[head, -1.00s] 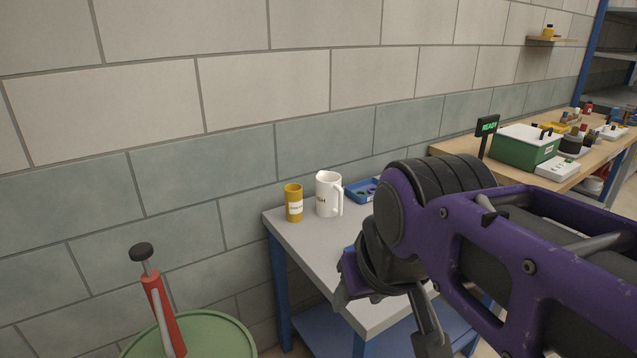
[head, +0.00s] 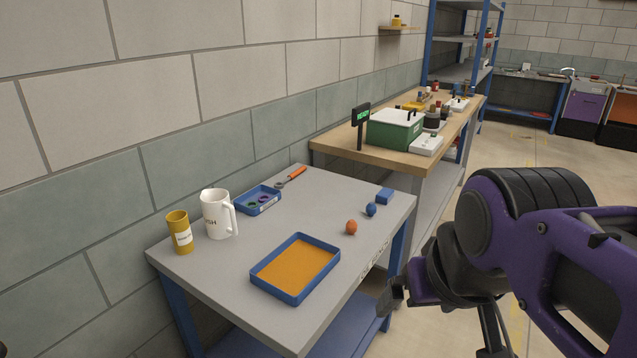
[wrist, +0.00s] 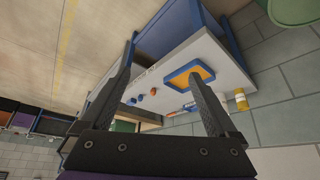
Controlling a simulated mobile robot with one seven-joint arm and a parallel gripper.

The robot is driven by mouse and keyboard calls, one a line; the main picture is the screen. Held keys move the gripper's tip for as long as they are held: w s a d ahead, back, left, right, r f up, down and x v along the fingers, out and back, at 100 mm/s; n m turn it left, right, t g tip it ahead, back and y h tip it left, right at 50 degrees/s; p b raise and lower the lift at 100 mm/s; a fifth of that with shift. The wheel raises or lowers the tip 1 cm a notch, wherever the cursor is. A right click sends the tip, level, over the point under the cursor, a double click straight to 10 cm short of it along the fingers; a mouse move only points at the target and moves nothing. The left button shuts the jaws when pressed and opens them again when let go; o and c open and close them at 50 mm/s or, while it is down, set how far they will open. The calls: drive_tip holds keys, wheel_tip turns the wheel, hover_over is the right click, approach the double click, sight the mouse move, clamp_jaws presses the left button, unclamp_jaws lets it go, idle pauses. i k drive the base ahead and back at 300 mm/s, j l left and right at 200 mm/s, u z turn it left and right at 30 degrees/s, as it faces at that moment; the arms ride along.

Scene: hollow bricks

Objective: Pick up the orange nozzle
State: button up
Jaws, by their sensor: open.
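A small, roundish orange object (head: 351,227), possibly the nozzle, rests on the grey table (head: 215,282) in the head view, right of the blue-rimmed tray. Its exact shape is too small to tell. It also shows in the wrist view (wrist: 153,88), between my fingers and beyond them. My gripper (wrist: 163,60) is open and empty, with both fingers spread. In the head view my arm is at the right, with the gripper end near the table's right front edge, apart from the orange object.
A tray with an orange floor (head: 297,268), a white mug (head: 217,214), a yellow can (head: 179,233) and a small blue tray (head: 257,200) stand on the table. A blue ball (head: 371,209) and blue block (head: 385,195) sit beyond the orange object. A wooden bench (head: 335,147) stands behind.

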sight(352, 226)
drive_tip(key=u, duration=0.3)
drive_tip(key=i+l+u, duration=0.15)
drive_tip(key=u, duration=0.3)
drive_tip(key=l+u, duration=0.35)
drive_tip(key=u, duration=0.15)
drive_tip(key=i+l+u, duration=0.2)
drive_tip(key=l, duration=0.2)
drive_tip(key=l+u, duration=0.2)
drive_tip(key=l, duration=0.25)
drive_tip(key=l+u, duration=0.1)
drive_tip(key=l, duration=0.55)
drive_tip(key=k+l+u, duration=0.15)
drive_tip(key=l, duration=0.5)
drive_tip(key=l+u, duration=0.1)
drive_tip(key=l, duration=0.6)
drive_tip(key=k+l+u, duration=0.2)
drive_tip(key=l, duration=0.15)
drive_tip(key=k+l+u, duration=0.2)
drive_tip(key=l, duration=0.15)
drive_tip(key=i+j+z, duration=0.4)
drive_tip(key=j+z, duration=0.2)
drive_tip(key=j, duration=0.2)
